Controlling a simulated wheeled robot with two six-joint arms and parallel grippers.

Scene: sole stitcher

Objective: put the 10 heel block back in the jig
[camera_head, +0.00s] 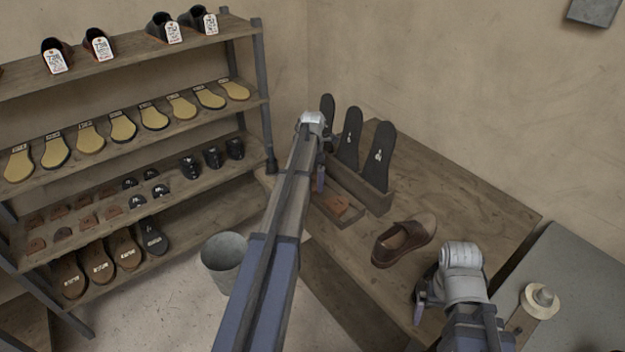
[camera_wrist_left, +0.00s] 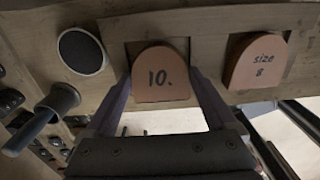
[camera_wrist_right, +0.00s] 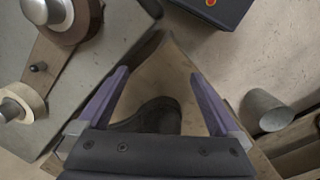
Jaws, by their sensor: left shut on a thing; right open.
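The 10 heel block (camera_wrist_left: 160,78) is a reddish-brown, round-topped piece marked "10." in the left wrist view. My left gripper (camera_wrist_left: 161,88) is shut on it, with one finger on each side. The block lines up with a square recess in the wooden jig (camera_wrist_left: 212,52); I cannot tell whether it is seated or just above. The size 8 block (camera_wrist_left: 258,62) is in the neighbouring recess. In the head view my left gripper (camera_head: 320,180) is at the jig's far end and hides the 10 block. My right gripper (camera_wrist_right: 160,82) is open and empty over the bench's near part.
A brown shoe (camera_head: 403,240) lies on the wooden bench (camera_head: 470,200). Dark soles (camera_head: 378,155) stand in a rack behind the jig. A grey bucket (camera_head: 223,262) is on the floor, between the bench and a shelf unit (camera_head: 130,130). A spool (camera_head: 540,300) stands at right.

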